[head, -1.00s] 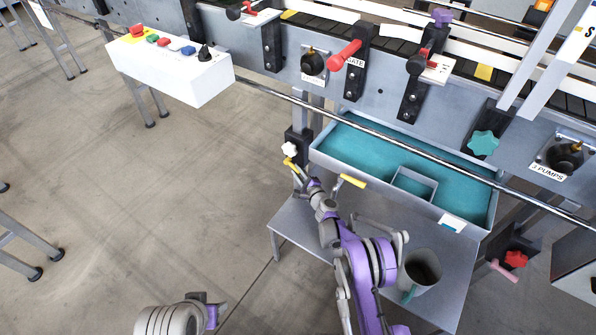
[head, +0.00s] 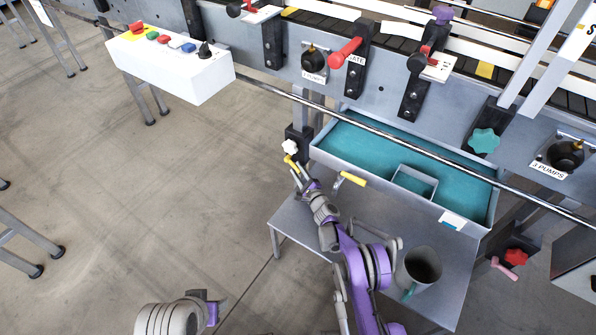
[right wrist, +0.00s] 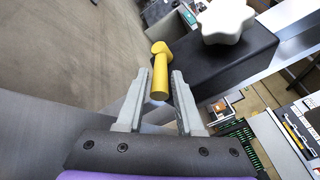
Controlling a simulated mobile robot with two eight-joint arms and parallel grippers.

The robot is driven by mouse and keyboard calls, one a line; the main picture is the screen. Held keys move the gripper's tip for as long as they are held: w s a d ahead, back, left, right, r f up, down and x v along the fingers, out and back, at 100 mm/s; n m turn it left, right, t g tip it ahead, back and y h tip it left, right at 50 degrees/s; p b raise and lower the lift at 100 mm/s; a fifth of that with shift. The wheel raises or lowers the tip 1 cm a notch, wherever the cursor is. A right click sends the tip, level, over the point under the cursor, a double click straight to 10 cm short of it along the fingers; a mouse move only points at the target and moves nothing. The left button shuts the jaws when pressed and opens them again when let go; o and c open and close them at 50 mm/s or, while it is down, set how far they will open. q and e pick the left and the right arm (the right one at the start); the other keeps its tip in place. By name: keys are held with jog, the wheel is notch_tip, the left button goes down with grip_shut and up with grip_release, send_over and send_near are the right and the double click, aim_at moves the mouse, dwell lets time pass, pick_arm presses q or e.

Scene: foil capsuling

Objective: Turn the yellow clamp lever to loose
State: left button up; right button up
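The yellow clamp lever (head: 290,161) sticks out below a white star knob (head: 290,147) on a black clamp block, left of the teal tray, in the head view. In the right wrist view the lever (right wrist: 160,76) points toward me, its rounded end between the fingertips. My right gripper (head: 302,176) is at the lever. In the right wrist view its two grey fingers (right wrist: 157,88) stand apart on either side of the lever, with a gap visible on both sides. The left arm shows only at the bottom of the head view; its fingers are not visible.
The black block (right wrist: 235,62) with the white knob (right wrist: 228,20) lies close to the right finger. A second yellow handle (head: 353,179) sits below the teal-lined tray (head: 400,196). A grey mug (head: 420,267) stands on the metal table (head: 440,300). A long rail crosses above.

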jog(key=p+v, duration=0.2)
jog(key=v, duration=0.8)
jog(key=shift+s+d+p, duration=0.15)
jog(key=shift+s+p, duration=0.15)
jog(key=shift+s, duration=0.1)
